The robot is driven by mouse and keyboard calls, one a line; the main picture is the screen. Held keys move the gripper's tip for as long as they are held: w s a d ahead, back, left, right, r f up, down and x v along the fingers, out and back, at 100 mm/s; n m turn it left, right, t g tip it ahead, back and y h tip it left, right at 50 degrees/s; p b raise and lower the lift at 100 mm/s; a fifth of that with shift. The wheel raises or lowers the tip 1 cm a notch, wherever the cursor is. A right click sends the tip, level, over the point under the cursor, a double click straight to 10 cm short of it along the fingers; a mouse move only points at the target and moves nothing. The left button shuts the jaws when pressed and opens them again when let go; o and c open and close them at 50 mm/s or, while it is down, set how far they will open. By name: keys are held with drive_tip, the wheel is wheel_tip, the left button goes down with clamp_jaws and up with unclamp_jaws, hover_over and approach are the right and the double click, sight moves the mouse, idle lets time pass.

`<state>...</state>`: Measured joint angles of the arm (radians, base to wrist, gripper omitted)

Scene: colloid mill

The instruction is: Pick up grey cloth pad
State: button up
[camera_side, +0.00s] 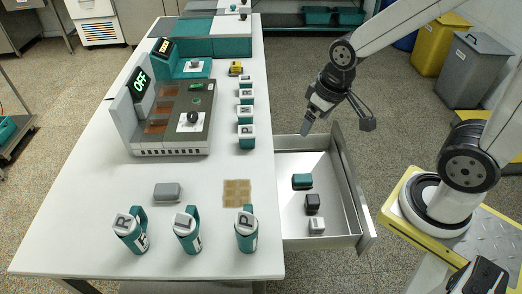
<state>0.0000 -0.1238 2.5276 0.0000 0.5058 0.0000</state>
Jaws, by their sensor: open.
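The grey cloth pad (167,193) looks like the small grey, rounded block lying flat on the white table, at the front left behind the teal-handled jugs. My gripper (306,127) hangs in the air over the far end of the open drawer, to the right of the table and well apart from the pad. It points downward and is open, with nothing seen between its fingers. The fingertips are small in this view.
Several jugs (187,232) stand along the table's front edge, near the pad. A tan square mat (237,193) lies right of it. A machine with an "OFF" display (140,84) stands behind. The open drawer (287,220) holds a teal block (302,181), a black block (312,203) and a white block (316,225).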

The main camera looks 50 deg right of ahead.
drive_tip(key=w+a+r+m+t+y, duration=0.1)
drive_tip(key=w+a+m+t+y, duration=0.7)
drive_tip(key=w+a+m, duration=1.55)
drive_tip(key=m+g+y, duration=0.1)
drive_tip(key=m+y, duration=0.1)
drive_tip(key=m, duration=0.1)
approach(172, 188)
drive_tip(key=x, duration=0.3)
drive_tip(key=shift+a, duration=0.25)
drive_tip(key=shift+w, duration=0.1)
drive_tip(key=shift+f, duration=0.1)
drive_tip(key=shift+x, duration=1.25)
